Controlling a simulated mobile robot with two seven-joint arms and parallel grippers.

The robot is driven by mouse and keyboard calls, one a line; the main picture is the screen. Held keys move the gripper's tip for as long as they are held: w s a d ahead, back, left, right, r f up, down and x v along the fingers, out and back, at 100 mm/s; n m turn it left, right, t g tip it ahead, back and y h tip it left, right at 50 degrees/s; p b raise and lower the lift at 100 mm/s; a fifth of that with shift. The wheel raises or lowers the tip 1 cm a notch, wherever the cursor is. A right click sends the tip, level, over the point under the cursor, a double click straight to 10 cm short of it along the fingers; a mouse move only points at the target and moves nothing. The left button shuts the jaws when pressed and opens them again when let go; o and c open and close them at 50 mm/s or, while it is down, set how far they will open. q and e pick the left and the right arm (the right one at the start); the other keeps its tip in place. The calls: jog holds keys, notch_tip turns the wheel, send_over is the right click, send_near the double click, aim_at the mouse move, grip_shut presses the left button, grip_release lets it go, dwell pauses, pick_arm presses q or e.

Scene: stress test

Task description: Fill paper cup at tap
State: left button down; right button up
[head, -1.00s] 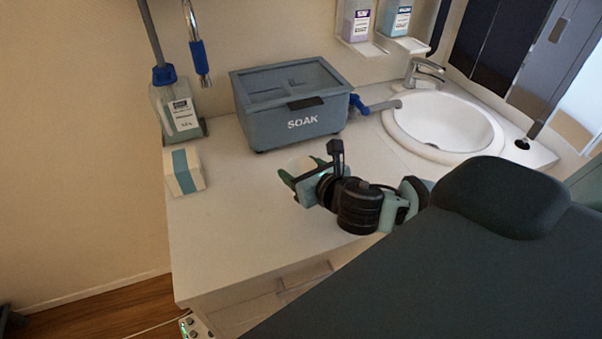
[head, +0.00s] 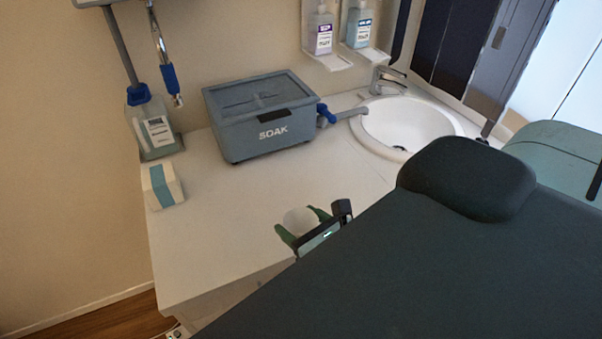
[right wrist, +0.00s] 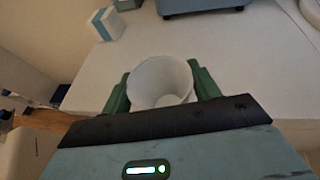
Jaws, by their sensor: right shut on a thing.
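A white paper cup (head: 299,219) is held between the green fingers of my right gripper (head: 301,222), over the front part of the counter. In the right wrist view the cup (right wrist: 160,82) sits between both fingers of the gripper (right wrist: 160,88), its open mouth showing and its inside pale. The tap (head: 385,80) is a chrome mixer at the back of the white round basin (head: 455,122), at the upper right. The cup is well apart from the tap. My left gripper is not in view.
A bottle (head: 152,128) and a small white-and-teal box (head: 162,186) stand at left. A dark padded headrest (head: 465,175) blocks the lower right. The middle counter is clear.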

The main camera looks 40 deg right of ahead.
jog(key=w+a+r, duration=0.2)
jog(key=w+a, duration=0.2)
jog(key=w, duration=0.1)
jog(key=shift+a+r, duration=0.3)
jog(key=shift+r, duration=0.1)
jog(key=shift+d, duration=0.15)
